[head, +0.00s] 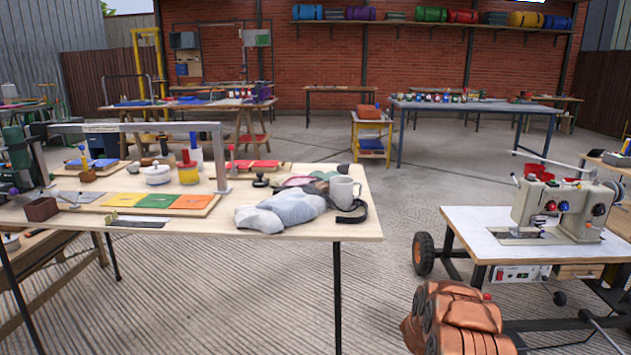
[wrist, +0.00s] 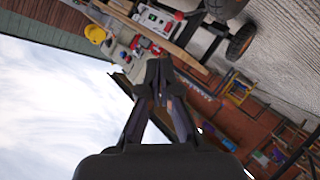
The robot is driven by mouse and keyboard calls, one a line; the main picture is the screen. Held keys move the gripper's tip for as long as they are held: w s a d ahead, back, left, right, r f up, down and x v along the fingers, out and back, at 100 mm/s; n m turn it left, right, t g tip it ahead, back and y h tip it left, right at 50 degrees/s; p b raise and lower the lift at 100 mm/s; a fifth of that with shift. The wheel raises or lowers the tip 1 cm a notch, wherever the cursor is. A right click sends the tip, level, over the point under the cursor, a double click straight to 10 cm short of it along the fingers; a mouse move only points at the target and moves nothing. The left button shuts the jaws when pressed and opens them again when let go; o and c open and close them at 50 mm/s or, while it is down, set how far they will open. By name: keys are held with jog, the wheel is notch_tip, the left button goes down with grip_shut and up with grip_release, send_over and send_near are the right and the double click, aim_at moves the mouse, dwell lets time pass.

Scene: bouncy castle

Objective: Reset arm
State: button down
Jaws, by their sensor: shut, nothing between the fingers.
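My gripper (wrist: 158,92) shows in the wrist view, its two dark fingers meeting at the tips with nothing between them. The wrist view is tilted onto its side, with sky on the left and the workshop on the right. My gripper is apart from everything seen there. My arm and gripper do not show in the head view.
A sewing machine (head: 562,208) stands on a wheeled cart at right. An orange-brown bundle (head: 458,318) lies before it. Concrete floor between is clear.

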jog(key=w+a+r+n+t+y+p, duration=0.1)
jog(key=w+a+r+y+p, duration=0.2)
jog(key=a+r, duration=0.5)
jog(key=w+a+r+n+t+y+p, duration=0.1)
jog(key=a+r+y+p, duration=0.3)
jog(key=a+r, duration=0.45)
jog(key=s+a+r+n+g+y+p, duration=0.1)
jog(key=s+a+r+y+p, duration=0.25)
jog(key=s+a+r, duration=0.35)
jog(key=s+a+r+n+g+y+p, duration=0.15)
jog(key=s+a+r+p, duration=0.25)
jog(key=a+r, duration=0.55)
jog(key=s+a+r+g+y+p, duration=0.15)
jog(key=s+r+p, duration=0.35)
jog(key=s, duration=0.6)
jog(key=s+a+r+g+y+p, duration=0.1)
jog(key=s+a+r+g+p, duration=0.15)
jog(key=s+r, duration=0.6)
jog(key=s+d+r+g+h+p, duration=0.1)
jog(key=s+d+r+g+p, duration=0.1)
jog(key=s, duration=1)
jog(key=s+d+r+g+h+p, duration=0.1)
jog(key=s+r+p, duration=0.3)
jog(key=s, duration=0.9)
jog(key=shift+s+d+r+g+h+p, duration=0.35)
jog(key=shift+d+r+g+p, duration=0.15)
jog(key=shift+g, duration=0.35)
jog(key=shift+d+m, duration=0.1)
jog(key=shift+m, duration=0.15)
